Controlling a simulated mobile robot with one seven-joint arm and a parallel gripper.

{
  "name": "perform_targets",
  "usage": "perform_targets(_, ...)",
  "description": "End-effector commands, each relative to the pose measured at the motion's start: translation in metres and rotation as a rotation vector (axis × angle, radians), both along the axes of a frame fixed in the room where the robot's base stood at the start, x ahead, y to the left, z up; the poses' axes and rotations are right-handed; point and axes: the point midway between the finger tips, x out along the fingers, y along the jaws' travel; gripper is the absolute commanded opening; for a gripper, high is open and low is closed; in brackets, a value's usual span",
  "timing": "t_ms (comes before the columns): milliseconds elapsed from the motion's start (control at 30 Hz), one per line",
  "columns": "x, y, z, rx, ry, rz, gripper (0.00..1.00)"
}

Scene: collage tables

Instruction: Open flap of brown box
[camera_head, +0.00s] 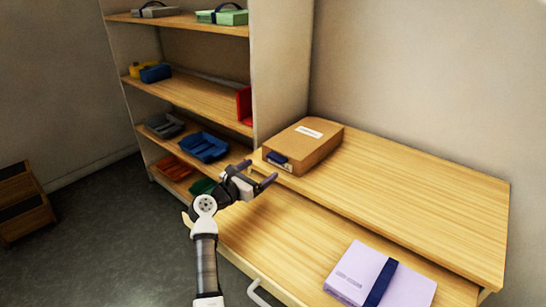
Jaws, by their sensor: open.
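The brown box (312,140) sits at the left end of the wooden table's raised top, against the shelf side. It has a white label on top and a dark blue tab low on its front left face. The box looks closed. My gripper (263,174) is open and empty, just left of and in front of the box, close to the tab. I cannot tell whether a finger touches the box.
The raised tabletop (410,180) is clear to the right of the box. A lilac box (355,276) with a dark blue strap lies on the lower surface in front. A shelf (190,88) with trays and boxes stands to the left. A wooden crate (22,205) is at far left.

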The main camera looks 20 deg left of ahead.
Motion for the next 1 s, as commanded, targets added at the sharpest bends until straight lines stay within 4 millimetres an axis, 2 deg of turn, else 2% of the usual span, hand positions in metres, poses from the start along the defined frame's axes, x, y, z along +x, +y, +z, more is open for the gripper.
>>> perform_targets(100, 0.025, -0.010, 0.003, 0.000, 0.001, -0.003, 0.85)
perform_targets(333, 0.058, -0.021, 0.002, 0.000, 0.000, -0.001, 0.85)
perform_targets(500, 0.068, -0.025, 0.001, -0.001, -0.001, 0.000, 0.85)
perform_targets(767, 0.069, -0.025, 0.001, -0.001, -0.002, 0.001, 0.85)
perform_targets(867, 0.069, -0.025, 0.001, -0.002, -0.002, 0.001, 0.76)
perform_targets(1000, 0.069, -0.025, 0.001, -0.002, -0.002, 0.001, 0.58)
